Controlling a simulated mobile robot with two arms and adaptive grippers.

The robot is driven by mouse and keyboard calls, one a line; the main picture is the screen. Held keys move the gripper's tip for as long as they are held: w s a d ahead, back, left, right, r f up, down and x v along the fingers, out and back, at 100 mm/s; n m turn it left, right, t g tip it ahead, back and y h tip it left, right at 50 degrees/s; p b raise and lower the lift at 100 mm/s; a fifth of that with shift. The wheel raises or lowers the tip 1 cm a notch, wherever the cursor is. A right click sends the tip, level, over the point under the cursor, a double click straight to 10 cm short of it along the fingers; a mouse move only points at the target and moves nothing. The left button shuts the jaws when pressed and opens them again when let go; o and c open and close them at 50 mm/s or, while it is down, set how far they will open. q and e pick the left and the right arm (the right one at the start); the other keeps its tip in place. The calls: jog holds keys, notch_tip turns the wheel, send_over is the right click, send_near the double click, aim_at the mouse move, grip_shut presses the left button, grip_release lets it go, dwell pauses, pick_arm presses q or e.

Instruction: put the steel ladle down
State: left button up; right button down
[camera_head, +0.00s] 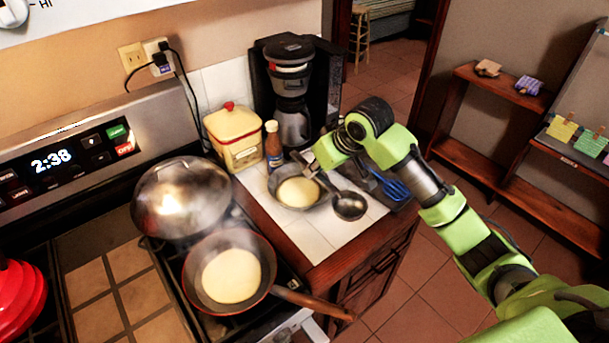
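The steel ladle (350,206) is at the right part of the white tiled counter, its round bowl just right of a small steel pan (290,202). Its handle runs up and left from the bowl to my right gripper (314,168). The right gripper reaches in from the right, and its fingers appear closed around the handle. The fingertips are small and partly hidden. I cannot tell whether the bowl touches the counter or hangs just above it. My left gripper is not in view.
A yellow canister (234,138), a brown bottle (273,147) and a coffee maker (290,92) stand behind. A blue slotted utensil (391,186) lies at right. The stove holds a steaming skillet (211,304) and a lidded pan (178,202). White counter tiles (318,238) in front are clear.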

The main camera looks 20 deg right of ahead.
jog(key=d+p+x, duration=0.2)
jog(key=p+x, duration=0.1)
jog(key=x, duration=0.7)
jog(key=shift+w+a+f, duration=0.4)
jog(key=shift+a, duration=0.1)
jog(key=shift+f, duration=0.45)
jog(key=c, duration=2)
grip_release()
